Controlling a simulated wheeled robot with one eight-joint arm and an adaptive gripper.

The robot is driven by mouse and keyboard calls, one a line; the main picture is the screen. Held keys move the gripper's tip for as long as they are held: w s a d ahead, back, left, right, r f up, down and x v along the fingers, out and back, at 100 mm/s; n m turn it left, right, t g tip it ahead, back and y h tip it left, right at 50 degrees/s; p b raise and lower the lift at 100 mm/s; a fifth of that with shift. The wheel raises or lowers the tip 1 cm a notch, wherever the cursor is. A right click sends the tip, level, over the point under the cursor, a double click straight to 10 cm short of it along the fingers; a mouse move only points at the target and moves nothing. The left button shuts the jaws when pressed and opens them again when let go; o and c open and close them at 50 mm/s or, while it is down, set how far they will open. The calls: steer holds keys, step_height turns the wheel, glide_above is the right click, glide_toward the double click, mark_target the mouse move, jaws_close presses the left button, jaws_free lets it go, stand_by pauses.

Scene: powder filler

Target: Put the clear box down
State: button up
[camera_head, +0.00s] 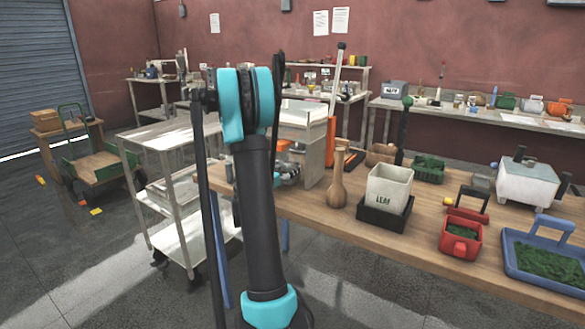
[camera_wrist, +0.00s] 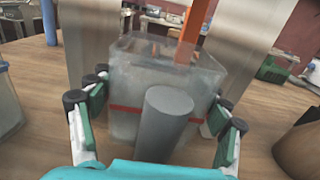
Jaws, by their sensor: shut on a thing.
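The clear box (camera_wrist: 150,72) fills the middle of the wrist view, an open-topped see-through container with a red band around its lower part. My gripper (camera_wrist: 160,103) has its green-padded fingers on both sides of it and is shut on it. The box looks upright, between two metal uprights of the filler (camera_wrist: 258,40). I cannot tell whether its base touches the wooden table (camera_wrist: 45,135). A grey cylinder (camera_wrist: 168,108) covers part of its front. In the head view my gripper (camera_head: 288,176) is partly hidden behind my arm, and the box cannot be made out.
The filler stand (camera_head: 312,150) with an orange upright (camera_head: 331,140) stands at the table's left end. A wooden pestle-like piece (camera_head: 338,182), a white LEAF bin (camera_head: 388,188), a red scoop box (camera_head: 461,236) and a blue tray (camera_head: 520,268) are to the right. A metal cart (camera_head: 160,135) stands left.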

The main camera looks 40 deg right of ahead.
steer(key=x, duration=0.4)
steer(key=shift+w+d, duration=0.1)
steer(key=shift+d, duration=0.25)
steer(key=shift+a+f, duration=0.1)
steer(key=shift+f, duration=0.65)
steer(key=shift+f, duration=0.1)
steer(key=o, duration=1.3)
steer(key=v, duration=1.2)
